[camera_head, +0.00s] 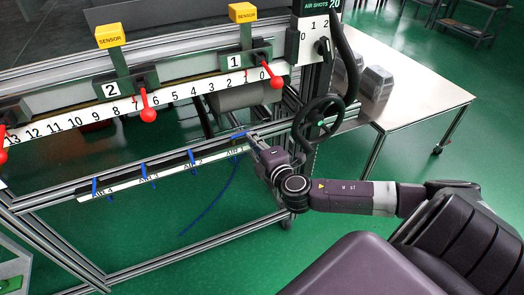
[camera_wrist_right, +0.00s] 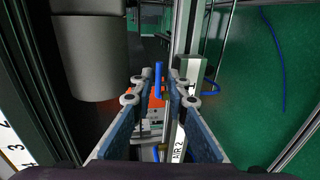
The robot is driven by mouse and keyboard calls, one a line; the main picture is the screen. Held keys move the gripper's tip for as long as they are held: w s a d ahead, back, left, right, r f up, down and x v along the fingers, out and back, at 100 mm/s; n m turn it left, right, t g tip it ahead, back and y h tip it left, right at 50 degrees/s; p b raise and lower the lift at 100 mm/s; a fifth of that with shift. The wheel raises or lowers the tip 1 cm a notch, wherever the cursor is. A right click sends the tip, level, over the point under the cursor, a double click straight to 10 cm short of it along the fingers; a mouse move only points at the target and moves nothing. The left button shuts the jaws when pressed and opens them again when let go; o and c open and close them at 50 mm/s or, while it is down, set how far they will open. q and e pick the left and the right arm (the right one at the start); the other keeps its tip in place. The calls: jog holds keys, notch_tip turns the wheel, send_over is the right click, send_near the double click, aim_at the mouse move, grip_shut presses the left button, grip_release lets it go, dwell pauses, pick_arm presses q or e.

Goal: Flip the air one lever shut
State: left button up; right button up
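The air one lever is a small blue handle (camera_head: 240,134) on the rail above the AIR 1 label (camera_head: 236,151) in the head view, partly hidden by my right gripper (camera_head: 254,139). In the right wrist view, a blue lever (camera_wrist_right: 158,78) stands upright between and just beyond the fingertips of my right gripper (camera_wrist_right: 160,94). The fingers are apart, with a gap on each side of the lever; I see no contact. A red-orange part shows behind the lever. My left gripper is not in view.
More blue levers for AIR 2 (camera_head: 190,158), AIR 3 (camera_head: 143,171) and AIR 4 (camera_head: 95,187) sit along the rail to the left. A black handwheel (camera_head: 319,118) is close above my right wrist. A blue hose (camera_head: 222,192) hangs below. The green floor in front is clear.

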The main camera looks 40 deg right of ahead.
jog(key=v, duration=0.7)
jog(key=shift+s, duration=0.3)
jog(key=shift+r, duration=0.1)
jog(key=s+d+f+m+g+h, duration=0.1)
jog(key=s+d+f+m+g, duration=0.2)
jog(key=f, duration=1)
jog(key=s+d+f+m+g, duration=0.1)
jog(key=s+d+f+g, duration=0.2)
jog(key=f, duration=0.9)
jog(key=s+f+m+g, duration=0.25)
jog(key=s+f, duration=0.35)
jog(key=f, duration=0.5)
jog(key=s+a+f+m+g+y, duration=0.1)
jog(key=s+a+f+g, duration=0.15)
jog(key=s+f, duration=0.4)
jog(key=s+a+f+m+g+y, duration=0.1)
jog(key=s+a+f+m, duration=0.1)
jog(key=s+a+f, duration=0.35)
jog(key=s+a+f+m+g+y, duration=0.1)
jog(key=s+a+f, duration=0.3)
jog(key=s, duration=0.5)
jog(key=s+a+f+m+g+y, duration=0.1)
jog(key=s+a+f+m, duration=0.1)
jog(key=s+a+f, duration=0.2)
jog(key=s+a, duration=0.3)
jog(key=s, duration=0.2)
jog(key=shift+a+f+y, duration=0.15)
jog(key=shift+f+y, duration=0.1)
jog(key=shift+y, duration=0.05)
